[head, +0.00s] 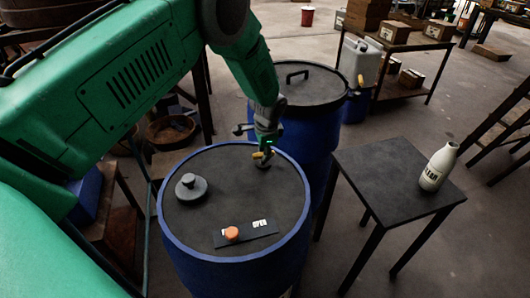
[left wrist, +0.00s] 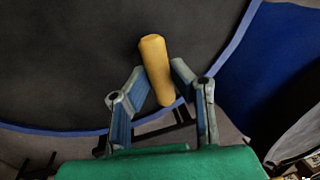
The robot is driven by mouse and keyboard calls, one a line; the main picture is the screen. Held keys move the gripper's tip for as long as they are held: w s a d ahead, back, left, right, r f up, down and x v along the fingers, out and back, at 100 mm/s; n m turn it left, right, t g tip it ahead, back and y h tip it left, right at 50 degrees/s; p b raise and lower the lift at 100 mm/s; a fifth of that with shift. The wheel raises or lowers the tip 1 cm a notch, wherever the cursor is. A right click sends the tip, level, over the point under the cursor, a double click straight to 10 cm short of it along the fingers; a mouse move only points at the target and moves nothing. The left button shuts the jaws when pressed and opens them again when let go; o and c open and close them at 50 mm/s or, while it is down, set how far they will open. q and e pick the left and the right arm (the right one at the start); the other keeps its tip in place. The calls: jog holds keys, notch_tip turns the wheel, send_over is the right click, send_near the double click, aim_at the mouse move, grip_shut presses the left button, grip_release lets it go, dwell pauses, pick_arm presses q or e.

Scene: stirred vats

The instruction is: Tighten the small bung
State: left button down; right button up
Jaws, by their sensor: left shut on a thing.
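A blue drum (head: 170,235) with a dark top stands in front of me. My left gripper (head: 265,145) is over the far right part of its top, pointing down. It is shut on a yellow bar (head: 259,155), which also shows between the two fingers in the left wrist view (left wrist: 154,62). Just below, a small dark round piece (head: 271,187), seemingly the small bung, sits near the drum's rim, partly hidden by the gripper. I cannot tell how the bar joins it. A larger grey bung (head: 190,187) sits at the left of the top. My right gripper is out of view.
A plate marked OPEN (head: 258,232) with an orange knob (head: 232,233) lies on the near part of the top. A second lidded drum (head: 300,84) stands behind. A dark table (head: 385,180) with a white bottle (head: 438,167) is at the right.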

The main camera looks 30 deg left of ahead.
pick_arm(q)
jog(key=shift+a, duration=0.1)
dwell(0.4)
jog(key=c, duration=1.4)
grip_release()
jog(key=shift+r, duration=0.45)
jog(key=shift+s+d+r, duration=0.25)
jog(key=shift+d+r, duration=0.05)
jog(key=shift+r, duration=1.5)
jog(key=shift+s+d+r, duration=0.25)
jog(key=shift+d+r, duration=0.05)
jog(key=shift+r, duration=1.5)
jog(key=shift+s+d+r, duration=0.25)
jog(key=shift+d+r, duration=0.05)
jog(key=shift+r, duration=1.5)
